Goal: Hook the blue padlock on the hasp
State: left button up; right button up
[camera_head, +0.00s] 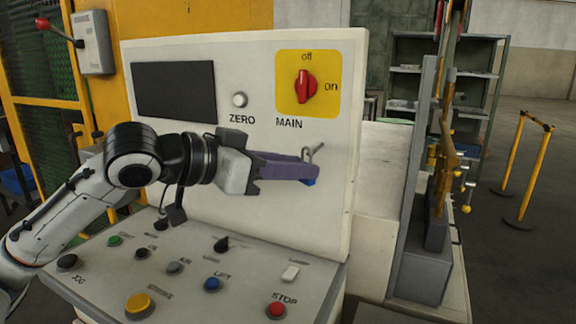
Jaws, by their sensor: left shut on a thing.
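My left gripper (288,170) comes in from the left and reaches across the front of the white control panel. It is shut on the blue padlock (311,182); only a small blue part shows beyond the purple-grey fingers. A grey metal loop, perhaps the padlock's shackle or part of the hasp, (316,151) rises just above the fingertips, in front of the panel face below the MAIN switch. The fingers hide most of the padlock, and I cannot tell whether its shackle passes through the hasp. My right gripper is not in view.
The red MAIN rotary switch (306,86) sits on a yellow plate above the gripper. A white ZERO button (240,100) and dark screen (174,90) are to its left. Below, the sloped desk (190,292) carries several buttons. A grey upright rack (418,190) stands to the right.

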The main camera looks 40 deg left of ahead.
pick_arm(q)
jog(key=shift+w+a+f+p, duration=0.2)
jog(key=shift+w+p, duration=0.2)
jog(key=shift+w, duration=0.35)
jog(key=shift+w+a+f+p, duration=0.2)
jog(key=shift+w+p, duration=0.15)
jog(key=shift+w, duration=0.35)
jog(key=shift+f, duration=0.1)
jog(key=o, duration=1.2)
jog(key=shift+c, duration=0.2)
jog(key=shift+s, duration=0.1)
jog(key=shift+s, duration=0.2)
jog(key=b+v, duration=0.2)
jog(key=v, duration=0.7)
jog(key=shift+s+a+b, duration=0.15)
jog(key=shift+s+b, duration=0.1)
jog(key=shift+b, duration=0.05)
